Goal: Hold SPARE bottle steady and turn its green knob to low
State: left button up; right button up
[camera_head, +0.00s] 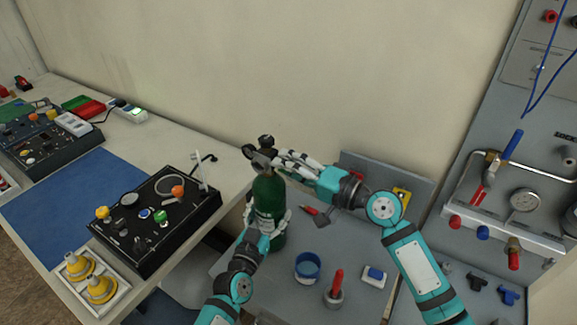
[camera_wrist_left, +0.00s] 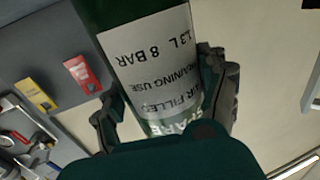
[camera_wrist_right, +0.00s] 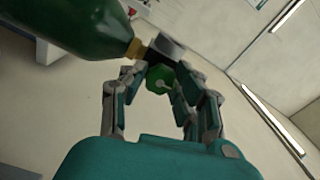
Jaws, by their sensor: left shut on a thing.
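The green SPARE bottle (camera_head: 268,193) stands upright on the grey surface in the head view. Its white label, with SPARE upside down, fills the middle of the left wrist view (camera_wrist_left: 152,72). My left gripper (camera_head: 266,226) is shut around the bottle's lower body, a finger on each side. My right gripper (camera_head: 274,158) is at the valve on top of the bottle. In the right wrist view the green knob (camera_wrist_right: 160,78) lies between its open fingers, by the dark valve block (camera_wrist_right: 167,46). The head view mostly hides the knob, and its setting cannot be read.
A blue cup (camera_head: 308,267), a red-handled tool in a holder (camera_head: 336,288) and a blue-button box (camera_head: 374,276) stand right of the bottle. A black control box (camera_head: 150,235) is on the left table. A gauge panel (camera_head: 524,200) rises at right.

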pick_arm(q)
jog(key=shift+a+f, duration=0.1)
jog(key=shift+a, duration=0.1)
pick_arm(e)
jog(key=o, duration=0.4)
jog(key=shift+d, duration=0.1)
jog(key=shift+o, duration=0.3)
pick_arm(q)
jog(key=shift+d, duration=0.15)
pick_arm(e)
jog(key=v, duration=1.1)
jog(key=shift+s+d, duration=0.3)
pick_arm(q)
jog(key=o, duration=1.7)
jog(key=shift+d, duration=0.1)
